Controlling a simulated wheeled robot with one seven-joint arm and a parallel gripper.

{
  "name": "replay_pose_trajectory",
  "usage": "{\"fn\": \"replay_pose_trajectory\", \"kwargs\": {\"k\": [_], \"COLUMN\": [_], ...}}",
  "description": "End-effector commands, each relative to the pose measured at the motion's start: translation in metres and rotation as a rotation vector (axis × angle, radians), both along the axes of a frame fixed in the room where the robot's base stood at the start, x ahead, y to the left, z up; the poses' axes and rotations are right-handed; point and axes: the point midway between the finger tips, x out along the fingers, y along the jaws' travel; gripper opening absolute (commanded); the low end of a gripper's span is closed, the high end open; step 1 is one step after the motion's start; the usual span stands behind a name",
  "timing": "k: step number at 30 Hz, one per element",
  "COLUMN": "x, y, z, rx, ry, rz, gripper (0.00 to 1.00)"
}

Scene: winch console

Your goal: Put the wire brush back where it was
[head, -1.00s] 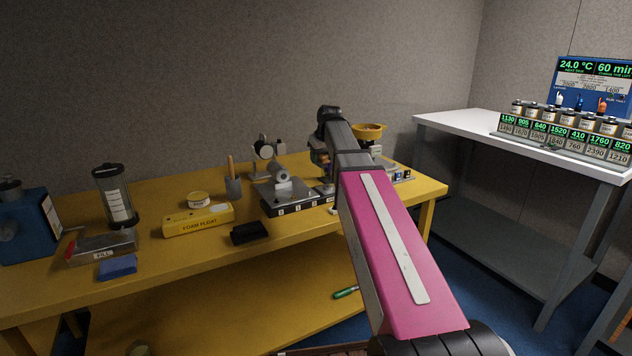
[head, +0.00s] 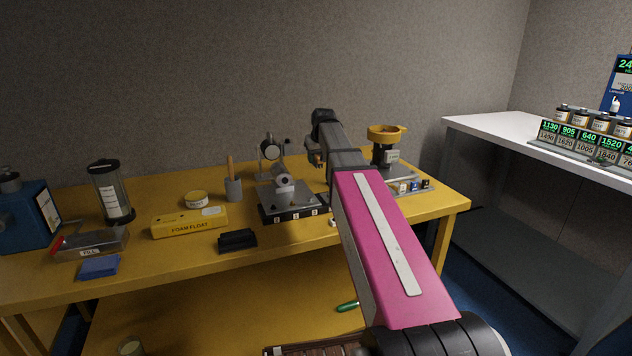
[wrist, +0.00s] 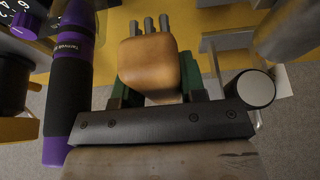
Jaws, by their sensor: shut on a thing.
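In the wrist view a tan, rounded wooden piece (wrist: 148,62), which looks like the handle of the wire brush, sits between the green-sided fingers of my gripper (wrist: 152,88). My gripper is shut on it. In the head view my arm hides most of the gripper, which is above the back of the yellow bench (head: 350,212). A small brown bit (head: 318,159) shows beside the arm's end. The spot where the brush was cannot be made out.
A black-fronted metal block (head: 292,212), a grey pot (head: 233,190) with a wooden handle, and a yellow foam float box (head: 190,223) stand left of my arm. A yellow-topped device (head: 387,150) stands right. A purple cylinder (wrist: 68,75) is close beside my gripper.

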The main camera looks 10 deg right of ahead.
Motion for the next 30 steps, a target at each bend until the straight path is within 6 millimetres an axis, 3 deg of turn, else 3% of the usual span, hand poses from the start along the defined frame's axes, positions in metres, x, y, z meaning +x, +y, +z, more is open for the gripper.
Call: {"fn": "replay_pose_trajectory", "kwargs": {"k": [3,7,16,24,30], "x": [-0.001,0.000,0.000,0.000,0.000], "y": [0.000,0.000,0.000,0.000,0.000], "z": [-0.027,-0.048,-0.067,-0.097,-0.098], "rx": [0.001,-0.001,0.000,0.000,0.000], "ry": [0.002,0.001,0.000,0.000,-0.002], "rz": [0.000,0.001,0.001,0.001,0.001], "gripper": [0.12,0.12,0.12,0.12,0.12]}}
